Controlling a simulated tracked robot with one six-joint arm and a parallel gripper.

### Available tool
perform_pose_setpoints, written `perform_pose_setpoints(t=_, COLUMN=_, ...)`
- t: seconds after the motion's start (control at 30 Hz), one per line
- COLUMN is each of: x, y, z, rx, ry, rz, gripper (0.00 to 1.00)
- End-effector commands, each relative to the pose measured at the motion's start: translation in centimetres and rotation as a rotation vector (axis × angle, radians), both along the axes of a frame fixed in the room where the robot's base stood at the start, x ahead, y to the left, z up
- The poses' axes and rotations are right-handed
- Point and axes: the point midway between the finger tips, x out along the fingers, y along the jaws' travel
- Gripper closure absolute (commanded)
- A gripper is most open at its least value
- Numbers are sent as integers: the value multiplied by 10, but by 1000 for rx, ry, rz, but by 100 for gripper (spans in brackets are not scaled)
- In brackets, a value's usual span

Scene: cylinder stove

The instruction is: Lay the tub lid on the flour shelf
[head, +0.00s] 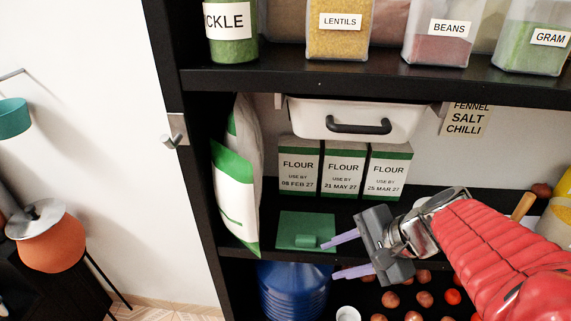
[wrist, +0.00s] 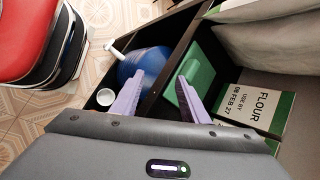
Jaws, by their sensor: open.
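The tub lid (head: 294,227) is a flat green square with a small raised handle. It lies on the flour shelf (head: 235,240), in front of several flour boxes (head: 343,170), near the shelf's front edge. The lid also shows in the wrist view (wrist: 203,72), right of the shelf edge and partly behind one finger. My gripper (head: 331,259) is open and empty, with its lilac fingers pointing left. In the head view the upper finger overlaps the lid's right side; I cannot tell whether it touches. In the wrist view nothing is between the fingers (wrist: 160,76).
A white-green bag (head: 237,180) leans left of the flour boxes. A white tub (head: 350,119) hangs or sits above them. A blue container (head: 292,290) and a white cup (head: 348,313) stand below the shelf. A black upright (head: 200,190) bounds the left side.

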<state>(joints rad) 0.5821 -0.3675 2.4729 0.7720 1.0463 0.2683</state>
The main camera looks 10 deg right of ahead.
Motion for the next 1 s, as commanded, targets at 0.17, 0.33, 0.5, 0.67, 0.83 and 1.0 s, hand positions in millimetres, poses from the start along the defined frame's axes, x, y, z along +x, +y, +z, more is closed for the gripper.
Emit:
perform_pose_setpoints(t=0.17, x=-20, y=21, z=3, rx=-233, ry=-44, rz=267, gripper=59)
perform_pose_setpoints(t=0.33, x=-34, y=29, z=9, rx=-456, ry=-105, rz=509, gripper=59)
perform_pose_setpoints(t=0.5, x=-43, y=33, z=22, rx=-681, ry=-185, rz=739, gripper=59)
perform_pose_setpoints(t=0.67, x=-46, y=33, z=38, rx=-870, ry=-265, rz=915, gripper=59)
perform_pose_setpoints(t=0.83, x=-46, y=33, z=47, rx=-970, ry=-308, rz=1001, gripper=59)
perform_pose_setpoints(t=1.0, x=-46, y=32, z=48, rx=-979, ry=-310, rz=1008, gripper=59)
